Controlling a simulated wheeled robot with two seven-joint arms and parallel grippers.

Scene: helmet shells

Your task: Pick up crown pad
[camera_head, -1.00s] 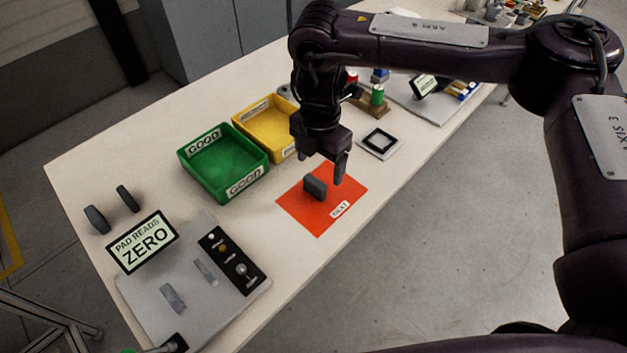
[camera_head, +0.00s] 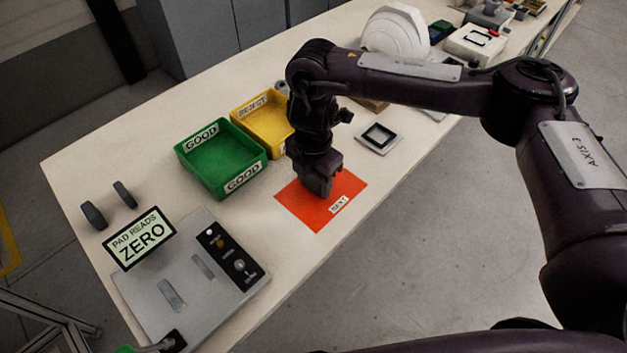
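The orange mat (camera_head: 318,213) labelled NEXT lies near the table's front edge. My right gripper (camera_head: 317,189) points down at the mat's upper middle, where a small dark grey pad stood a second ago. The gripper now covers that spot, so I cannot make out the pad apart from the fingers. Whether the fingers are open or shut around it does not show. My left gripper is not in view.
A green GOOD tray (camera_head: 262,160) and a yellow REJECT tray (camera_head: 238,117) stand left of my gripper. Left are two dark pads (camera_head: 93,215), a ZERO sign (camera_head: 140,240) and a grey fixture (camera_head: 190,300). A white helmet shell (camera_head: 396,32) stands behind my arm.

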